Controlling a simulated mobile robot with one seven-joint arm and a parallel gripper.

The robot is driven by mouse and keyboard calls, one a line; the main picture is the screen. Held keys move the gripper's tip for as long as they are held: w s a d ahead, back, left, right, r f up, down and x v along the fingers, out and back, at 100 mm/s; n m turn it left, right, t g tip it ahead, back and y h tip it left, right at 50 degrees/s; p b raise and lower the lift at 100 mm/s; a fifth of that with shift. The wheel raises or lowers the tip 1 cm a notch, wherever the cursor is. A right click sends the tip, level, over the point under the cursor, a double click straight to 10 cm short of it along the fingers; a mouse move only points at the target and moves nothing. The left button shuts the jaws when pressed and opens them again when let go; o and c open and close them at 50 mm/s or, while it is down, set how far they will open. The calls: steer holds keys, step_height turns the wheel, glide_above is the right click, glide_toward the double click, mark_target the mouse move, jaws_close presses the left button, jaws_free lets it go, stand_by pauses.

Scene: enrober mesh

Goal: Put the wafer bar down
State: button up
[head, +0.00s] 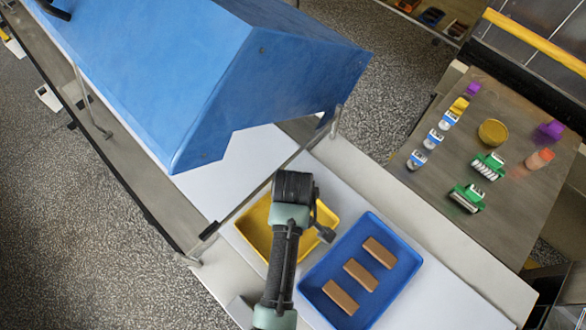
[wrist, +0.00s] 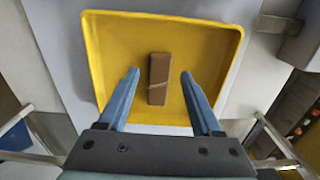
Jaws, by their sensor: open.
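A brown wafer bar (wrist: 158,79) lies in the yellow tray (wrist: 215,30) in the wrist view, with a thin pale line across it. My gripper (wrist: 160,75) is open, its two blue-grey fingers spread on either side of the bar and apart from it. In the head view my arm covers part of the yellow tray (head: 258,215), and the bar in it is hidden there. To the right of it, a blue tray (head: 372,222) holds three brown bars in a row, one of them a middle bar (head: 361,274).
A large blue hood (head: 220,70) stands over the white belt behind the trays. A metal rod (head: 262,190) crosses just behind the yellow tray. At the right, a grey table (head: 520,215) carries vials, green racks (head: 488,166) and a yellow jar (head: 493,132).

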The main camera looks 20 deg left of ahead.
step_height(320, 180, up, 10)
steer(key=f, duration=0.1)
steer(key=w+d+r+m+t+y, duration=0.1)
steer(key=w+r+m+t, duration=0.1)
steer(key=w+r+t, duration=0.5)
steer(key=w+r+m+t, duration=0.1)
steer(key=w+r+m, duration=0.1)
steer(key=w+r, duration=0.65)
steer(key=w+d+r+m+t+y, duration=0.15)
steer(key=w+r+t, duration=0.3)
steer(key=r, duration=0.75)
step_height(320, 180, up, 17)
steer(key=s+d+m+t+h, duration=0.1)
steer(key=d+m+t, duration=0.25)
steer(key=t, duration=0.35)
steer(key=s+d+r+m+t+h, duration=0.1)
steer(key=s+r+t, duration=0.3)
steer(key=r, duration=0.5)
steer(key=s+d+r+m+t+h, duration=0.1)
steer(key=s+d+r+m+t, duration=0.1)
steer(key=s+r, duration=0.6)
step_height(320, 180, up, 3)
steer(key=shift+s+f+m+t+b, duration=0.2)
steer(key=shift+s+m+t+b, duration=0.2)
steer(key=shift+m+t, duration=0.45)
steer(key=shift+d, duration=0.1)
step_height(320, 180, down, 10)
steer(key=b, duration=1)
steer(key=shift+f, duration=0.25)
